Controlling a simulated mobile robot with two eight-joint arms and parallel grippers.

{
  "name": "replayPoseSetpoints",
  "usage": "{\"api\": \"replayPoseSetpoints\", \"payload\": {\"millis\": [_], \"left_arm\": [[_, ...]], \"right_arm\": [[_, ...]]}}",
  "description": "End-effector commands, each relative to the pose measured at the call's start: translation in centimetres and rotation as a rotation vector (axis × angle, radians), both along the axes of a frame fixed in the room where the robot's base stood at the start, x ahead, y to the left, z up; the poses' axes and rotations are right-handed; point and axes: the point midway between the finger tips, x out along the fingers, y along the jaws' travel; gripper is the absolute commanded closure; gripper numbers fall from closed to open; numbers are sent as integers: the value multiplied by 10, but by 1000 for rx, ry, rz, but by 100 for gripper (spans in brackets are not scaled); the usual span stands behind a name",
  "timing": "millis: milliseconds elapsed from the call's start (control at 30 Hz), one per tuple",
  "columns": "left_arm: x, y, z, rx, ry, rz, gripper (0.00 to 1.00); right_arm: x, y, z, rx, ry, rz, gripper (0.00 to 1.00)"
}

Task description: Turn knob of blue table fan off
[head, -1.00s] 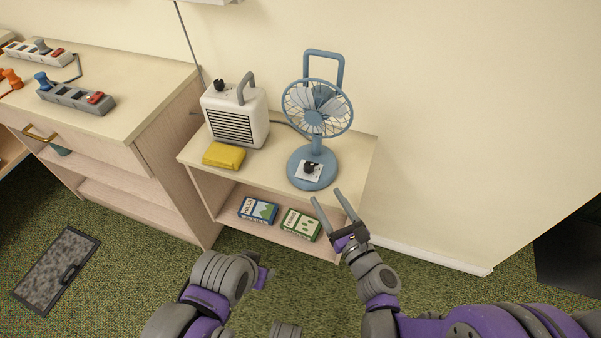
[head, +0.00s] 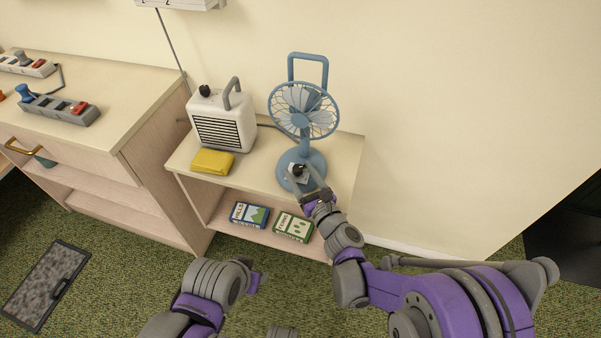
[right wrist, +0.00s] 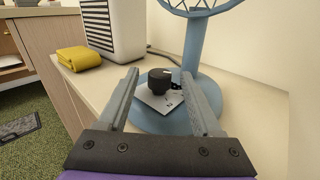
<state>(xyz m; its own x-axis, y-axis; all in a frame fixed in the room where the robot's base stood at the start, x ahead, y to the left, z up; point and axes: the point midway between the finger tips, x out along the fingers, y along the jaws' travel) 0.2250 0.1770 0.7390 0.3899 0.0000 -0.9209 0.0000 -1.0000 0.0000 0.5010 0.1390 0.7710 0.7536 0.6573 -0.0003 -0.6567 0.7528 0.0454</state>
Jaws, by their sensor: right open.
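The blue table fan (head: 303,112) stands on the right part of a small pale shelf table. Its black knob (head: 298,170) sits on a white plate on the round blue base. In the right wrist view the knob (right wrist: 159,80) lies between and a little beyond my open fingertips, with a white mark on its top. My right gripper (head: 307,187) is open and empty, at the front of the fan base; it also shows in the right wrist view (right wrist: 160,82). Contact with the knob cannot be told. My left arm shows low in the head view, and its jaw state is unclear (head: 258,283).
A white heater (head: 222,122) with a dark knob stands left of the fan, and a yellow cloth-like block (head: 212,162) lies before it. Two boxes (head: 249,214) (head: 293,227) lie on the lower shelf. A cabinet (head: 95,135) with power strips stands left.

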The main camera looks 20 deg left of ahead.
Motion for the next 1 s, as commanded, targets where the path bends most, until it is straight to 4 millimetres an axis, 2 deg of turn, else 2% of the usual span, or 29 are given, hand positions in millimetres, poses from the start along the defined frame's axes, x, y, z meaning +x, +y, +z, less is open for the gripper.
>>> {"api": "replayPoseSetpoints", "payload": {"millis": [100,133,400,500,767,1000], "left_arm": [[0,0,0,0,0,0,50],[0,0,0,0,0,0,50],[0,0,0,0,0,0,50],[0,0,0,0,0,0,50],[0,0,-1,0,0,0,50],[1,0,-13,0,5,0,50]], "right_arm": [[0,0,0,0,0,0,34],[0,0,0,0,0,0,37],[0,0,0,0,0,0,86],[0,0,0,0,0,0,100],[0,-1,0,1,0,9,100],[2,-3,-2,-1,1,87,100]]}}
